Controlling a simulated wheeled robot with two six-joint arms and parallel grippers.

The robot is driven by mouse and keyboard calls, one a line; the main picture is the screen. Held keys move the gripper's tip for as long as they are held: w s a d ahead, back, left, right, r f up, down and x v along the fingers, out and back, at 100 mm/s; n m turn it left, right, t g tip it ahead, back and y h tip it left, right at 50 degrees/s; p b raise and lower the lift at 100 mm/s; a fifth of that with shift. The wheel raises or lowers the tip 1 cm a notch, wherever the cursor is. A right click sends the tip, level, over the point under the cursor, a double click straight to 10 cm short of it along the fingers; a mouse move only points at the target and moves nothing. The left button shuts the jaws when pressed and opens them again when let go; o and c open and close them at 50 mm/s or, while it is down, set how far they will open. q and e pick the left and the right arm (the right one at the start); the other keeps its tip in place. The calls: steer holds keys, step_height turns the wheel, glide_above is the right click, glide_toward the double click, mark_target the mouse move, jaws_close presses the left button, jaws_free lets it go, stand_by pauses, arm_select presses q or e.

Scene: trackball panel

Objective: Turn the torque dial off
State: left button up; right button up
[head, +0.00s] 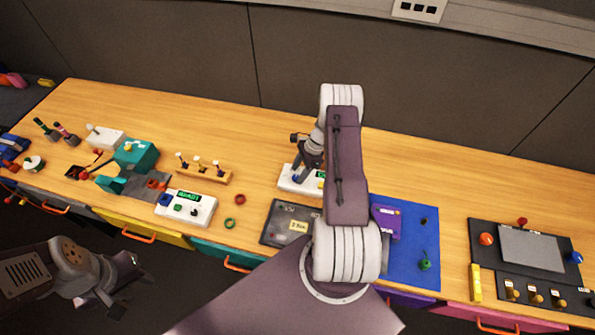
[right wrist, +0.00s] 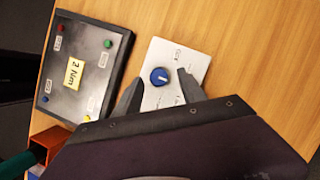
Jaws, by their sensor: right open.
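The torque dial (right wrist: 160,76) is a round blue knob with a light mark, on a white panel (right wrist: 157,52) in the right wrist view. The print by it is too small to read. My right gripper (right wrist: 161,80) is open, one finger on each side of the dial; I cannot tell whether either finger touches it. In the head view my right gripper (head: 309,158) is over the white panel (head: 289,180) and hides much of it. My left gripper (head: 130,285) is open and empty, off the table's front edge at lower left.
A white box (head: 203,214) with a green display, red and green rings and a wooden rack (head: 215,178) lie to the left. A blue mat (head: 410,270) lies right.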

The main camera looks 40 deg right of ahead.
steer(key=shift+s+a+f, duration=0.1)
steer(key=shift+s+f, duration=0.1)
steer(key=shift+f, duration=0.2)
steer(key=shift+w+a, duration=0.15)
steer(key=shift+w+f, duration=0.1)
steer(key=c, duration=0.3)
jaws_close()
arm_select(q)
steer(key=shift+s+r, duration=0.1)
steer(key=shift+r, duration=0.05)
steer(key=shift+f, duration=0.2)
